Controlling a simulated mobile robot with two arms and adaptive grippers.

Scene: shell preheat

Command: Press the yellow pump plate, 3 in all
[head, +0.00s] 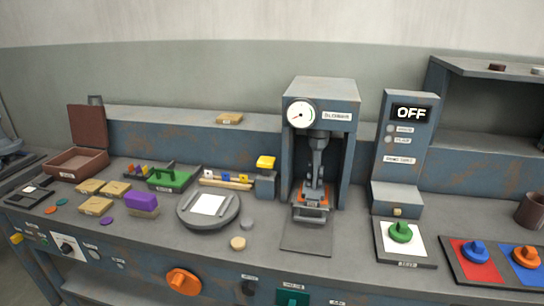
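The yellow pump plate (266,161) sits on top of a small grey-blue post (266,185) at the left foot of the press. It is slightly tilted and nothing touches it. The press (321,88) is a tall blue-grey frame with a round white gauge (301,115) on its upper front. Its ram (318,155) hangs over an orange-edged fixture (314,195). Neither of my grippers is in view.
Right stand an "OFF" display unit (406,140) and green (400,232), blue (474,251) and orange (526,256) knobs.

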